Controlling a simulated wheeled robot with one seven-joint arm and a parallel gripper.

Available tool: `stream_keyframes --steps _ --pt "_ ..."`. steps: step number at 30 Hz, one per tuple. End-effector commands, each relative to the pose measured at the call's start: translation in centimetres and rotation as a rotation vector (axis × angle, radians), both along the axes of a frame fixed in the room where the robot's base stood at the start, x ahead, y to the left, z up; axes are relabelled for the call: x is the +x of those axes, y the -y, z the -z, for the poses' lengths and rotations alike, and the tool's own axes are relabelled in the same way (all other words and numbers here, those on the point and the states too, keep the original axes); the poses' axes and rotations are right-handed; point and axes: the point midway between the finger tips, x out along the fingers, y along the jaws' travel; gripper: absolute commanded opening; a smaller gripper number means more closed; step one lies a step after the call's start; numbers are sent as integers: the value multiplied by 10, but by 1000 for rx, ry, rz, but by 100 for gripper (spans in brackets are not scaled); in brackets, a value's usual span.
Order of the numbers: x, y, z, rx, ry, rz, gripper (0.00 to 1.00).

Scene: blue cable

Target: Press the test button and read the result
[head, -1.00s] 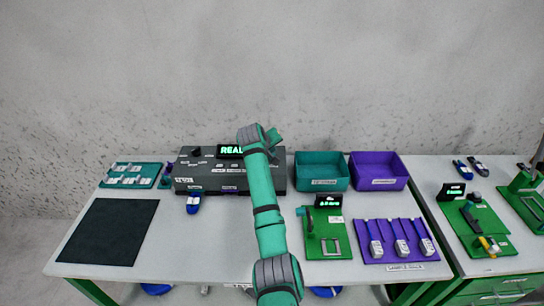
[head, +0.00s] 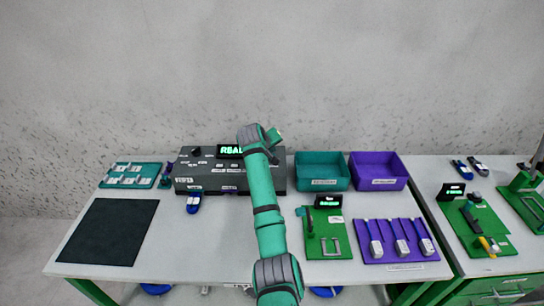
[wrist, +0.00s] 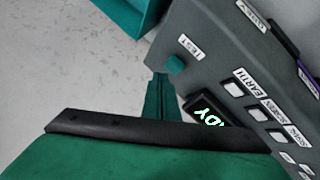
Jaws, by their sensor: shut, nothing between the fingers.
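The dark grey tester (head: 210,185) stands at the back of the table, its right part hidden behind my arm. Its display (head: 229,151) shows green letters starting "REA"; in the wrist view the end of the word, "DY", shows on the display (wrist: 206,110). The teal test button (wrist: 175,64) sits beside the "TEST" label (wrist: 183,48). My gripper (wrist: 161,78) is shut and empty, its tips close to the button; I cannot tell whether they touch. In the head view my gripper (head: 275,135) is over the tester's right part. A blue connector (head: 193,203) is at the tester's front.
A teal bin (head: 322,184) and a purple bin (head: 379,184) stand right of the tester. A green fixture (head: 322,242) and purple rack (head: 378,227) are at front right. A dark mat (head: 107,231) and teal tray (head: 132,175) lie at left. The front middle is clear.

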Motion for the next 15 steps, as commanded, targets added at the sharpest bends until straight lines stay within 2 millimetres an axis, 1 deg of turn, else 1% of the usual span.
stream_keyframes --steps 5,15 --pt "0 0 1 0 0 0 0" --pt "0 0 9 0 0 0 0"
